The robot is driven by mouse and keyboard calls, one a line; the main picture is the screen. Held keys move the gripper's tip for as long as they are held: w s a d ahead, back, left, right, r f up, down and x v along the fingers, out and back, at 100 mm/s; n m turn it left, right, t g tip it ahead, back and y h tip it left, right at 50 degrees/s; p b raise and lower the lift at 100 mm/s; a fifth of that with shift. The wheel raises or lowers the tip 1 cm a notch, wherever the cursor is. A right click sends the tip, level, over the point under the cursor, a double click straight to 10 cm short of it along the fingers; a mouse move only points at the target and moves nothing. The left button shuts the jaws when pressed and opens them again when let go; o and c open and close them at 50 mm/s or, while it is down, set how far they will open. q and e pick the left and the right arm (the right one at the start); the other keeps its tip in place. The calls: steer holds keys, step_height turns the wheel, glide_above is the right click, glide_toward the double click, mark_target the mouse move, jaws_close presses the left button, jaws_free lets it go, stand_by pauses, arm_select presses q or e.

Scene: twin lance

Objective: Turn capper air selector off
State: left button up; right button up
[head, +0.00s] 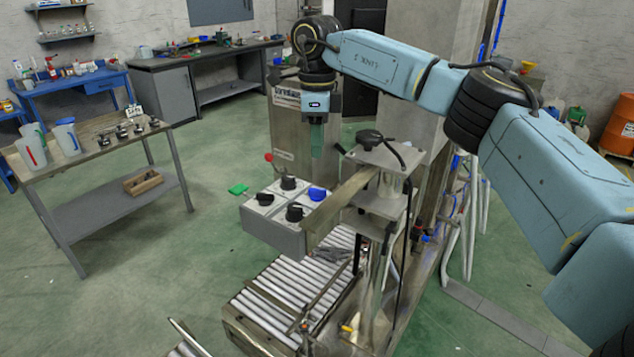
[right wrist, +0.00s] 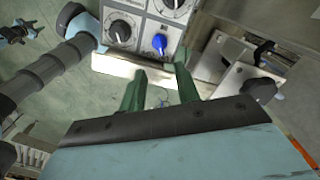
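A grey control box (head: 270,236) stands beside the roller conveyor. Its top has several dial plates, with black knobs (head: 288,183) and one blue knob (head: 317,193). The labels are unreadable, so I cannot tell which knob is the capper air selector. In the right wrist view, the blue knob (right wrist: 160,43) and a black knob (right wrist: 121,31) show beyond the fingers. My right gripper (head: 318,140) points down, above and apart from the box. Its green fingers (right wrist: 161,84) are spread with nothing between them.
A metal post head with a black knob (head: 369,139) and a slanted metal plate (head: 340,200) stand close at the right of the box. The roller conveyor (head: 270,308) runs below. A side table (head: 92,150) with jugs is at the left. Open floor lies between.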

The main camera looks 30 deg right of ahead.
mark_target(317, 189)
step_height(317, 189, down, 10)
steer(key=shift+f+p, duration=0.25)
steer(key=shift+p, duration=0.3)
jaws_close()
